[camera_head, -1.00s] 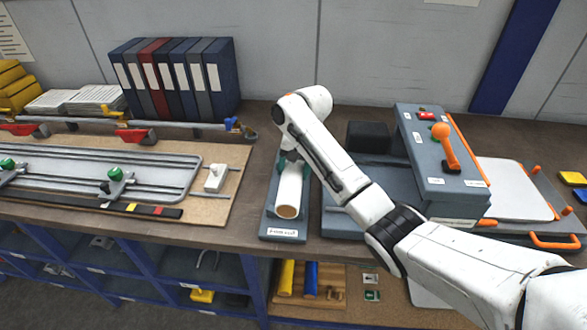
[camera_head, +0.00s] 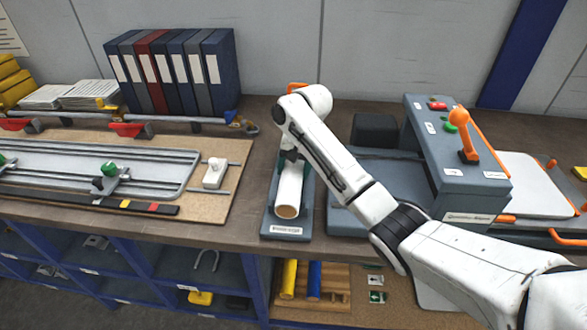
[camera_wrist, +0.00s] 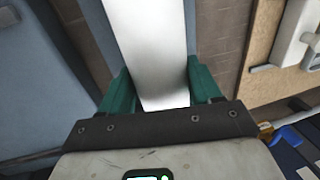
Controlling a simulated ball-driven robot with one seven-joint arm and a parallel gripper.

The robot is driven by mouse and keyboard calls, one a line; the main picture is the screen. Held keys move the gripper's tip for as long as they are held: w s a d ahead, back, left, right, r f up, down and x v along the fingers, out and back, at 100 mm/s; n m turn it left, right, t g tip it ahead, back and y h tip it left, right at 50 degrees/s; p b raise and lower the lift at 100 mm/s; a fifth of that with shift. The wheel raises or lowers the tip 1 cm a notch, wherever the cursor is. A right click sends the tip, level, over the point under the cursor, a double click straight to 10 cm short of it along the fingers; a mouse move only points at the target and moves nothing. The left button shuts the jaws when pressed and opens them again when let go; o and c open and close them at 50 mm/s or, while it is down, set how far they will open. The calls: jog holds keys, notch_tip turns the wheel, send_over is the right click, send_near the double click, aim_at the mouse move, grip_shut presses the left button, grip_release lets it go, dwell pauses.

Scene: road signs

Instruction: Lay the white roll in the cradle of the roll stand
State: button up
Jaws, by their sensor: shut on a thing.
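The white roll (camera_head: 288,194) lies lengthwise over the blue-grey roll stand (camera_head: 285,230), its brown open end facing the front edge of the bench. My gripper (camera_head: 291,160) is at the roll's far end, partly hidden by my wrist. In the wrist view its green fingers (camera_wrist: 161,92) are shut on the sides of the white roll (camera_wrist: 150,45). The cradle is hidden under the roll, so I cannot tell whether the roll rests in it or is held just above.
A grey machine with an orange lever (camera_head: 466,150) stands close on the right. A board with metal rails (camera_head: 90,170) lies on the left. Binders (camera_head: 175,72) stand at the back left. Shelves with blue and yellow rolls (camera_head: 300,278) are below the bench.

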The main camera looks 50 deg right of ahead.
jog(key=shift+r, duration=0.1)
jog(key=o, duration=1.7)
notch_tip(320, 180, up, 9)
jog(key=p, duration=0.8)
jog(key=shift+p, duration=0.35)
